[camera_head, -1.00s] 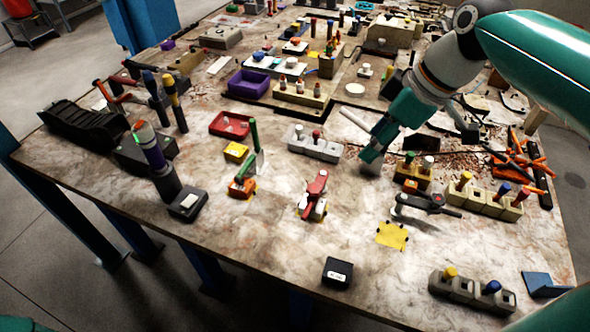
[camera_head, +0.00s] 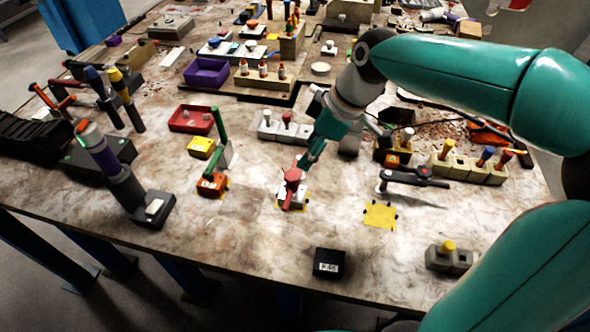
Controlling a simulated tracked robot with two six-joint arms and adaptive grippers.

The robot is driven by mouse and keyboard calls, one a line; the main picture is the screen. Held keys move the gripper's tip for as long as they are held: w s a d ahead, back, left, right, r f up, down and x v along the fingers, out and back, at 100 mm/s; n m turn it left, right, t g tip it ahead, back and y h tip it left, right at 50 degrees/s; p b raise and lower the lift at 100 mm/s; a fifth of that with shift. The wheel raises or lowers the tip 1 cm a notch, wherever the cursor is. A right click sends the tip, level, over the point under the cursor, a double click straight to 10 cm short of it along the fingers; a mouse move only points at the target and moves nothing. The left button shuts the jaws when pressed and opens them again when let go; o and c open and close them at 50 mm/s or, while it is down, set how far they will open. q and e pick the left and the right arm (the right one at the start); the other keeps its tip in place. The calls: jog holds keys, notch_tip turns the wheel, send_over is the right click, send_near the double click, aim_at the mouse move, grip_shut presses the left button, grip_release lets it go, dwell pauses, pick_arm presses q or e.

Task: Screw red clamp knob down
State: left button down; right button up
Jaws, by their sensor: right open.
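The red clamp (camera_head: 287,198) stands on a light base over a yellow patch near the middle of the table. A red knob-like top (camera_head: 293,174) shows at its upper end. My right gripper (camera_head: 304,164) reaches down from the upper right. Part of the clamp's far side is hidden. My left gripper is not in view.
A green-handled clamp on an orange base (camera_head: 211,184) stands to the left. A black-handled clamp (camera_head: 415,178) and a bare yellow patch (camera_head: 380,215) lie to the right. A black labelled box (camera_head: 329,262) sits in front. Table surface between them is clear.

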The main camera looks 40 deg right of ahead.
aim_at(293, 175)
jog(key=x, duration=0.8)
jog(key=shift+s, duration=0.1)
jog(key=c, duration=1)
